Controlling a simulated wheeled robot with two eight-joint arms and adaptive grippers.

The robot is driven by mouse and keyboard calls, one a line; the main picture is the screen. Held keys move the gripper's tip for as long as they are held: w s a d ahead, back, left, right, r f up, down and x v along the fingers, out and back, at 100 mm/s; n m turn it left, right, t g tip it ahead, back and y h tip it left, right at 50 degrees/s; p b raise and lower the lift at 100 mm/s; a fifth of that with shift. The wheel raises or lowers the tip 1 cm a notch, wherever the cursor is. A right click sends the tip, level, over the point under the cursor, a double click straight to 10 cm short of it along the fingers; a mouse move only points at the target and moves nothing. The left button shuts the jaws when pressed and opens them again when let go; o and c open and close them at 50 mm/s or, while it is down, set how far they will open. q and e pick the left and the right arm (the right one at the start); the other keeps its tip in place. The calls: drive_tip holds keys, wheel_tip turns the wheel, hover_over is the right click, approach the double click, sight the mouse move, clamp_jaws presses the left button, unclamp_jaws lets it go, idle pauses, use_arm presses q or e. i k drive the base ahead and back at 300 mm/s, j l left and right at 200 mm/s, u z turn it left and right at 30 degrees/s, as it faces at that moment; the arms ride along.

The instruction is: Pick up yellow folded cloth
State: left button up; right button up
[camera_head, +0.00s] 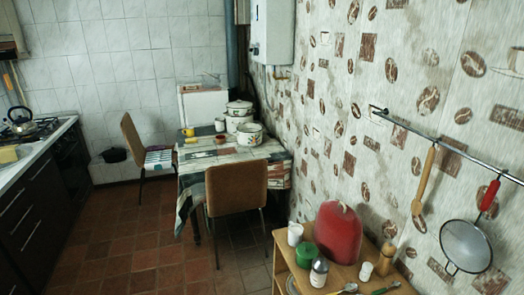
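A small yellow, flat-looking item (9,154) lies on the counter at the left edge of the view, near the stove. It looks like the yellow folded cloth, but it is partly cut off by the picture's edge and too small to be sure. Neither of my grippers is in view.
A dark-fronted counter (32,205) with a kettle (20,119) runs along the left. A cloth-covered table (268,152) with enamel pots (249,133) and two chairs (237,189) stands ahead. A wooden shelf (281,264) with a red object (338,232) is near right. Tiled floor (130,250) is open between.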

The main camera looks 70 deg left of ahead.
sight(191, 140)
drive_tip(key=k+j+u, duration=0.1)
drive_tip(key=u, duration=1.55)
drive_tip(key=l+u, duration=0.2)
drive_tip(key=u, duration=1)
drive_tip(key=i+u, duration=0.1)
drive_tip(key=u, duration=0.3)
drive_tip(key=i, duration=4.55)
drive_tip(key=i+z, duration=0.1)
drive_tip(key=i, duration=0.4)
drive_tip(key=i+j, duration=0.15)
drive_tip(key=i, duration=0.35)
drive_tip(key=i+j+z, duration=0.15)
drive_tip(key=i, duration=0.35)
drive_tip(key=i+j+z, duration=0.1)
drive_tip(key=i, duration=0.4)
drive_tip(key=i+z, duration=0.1)
drive_tip(key=z, duration=2.15)
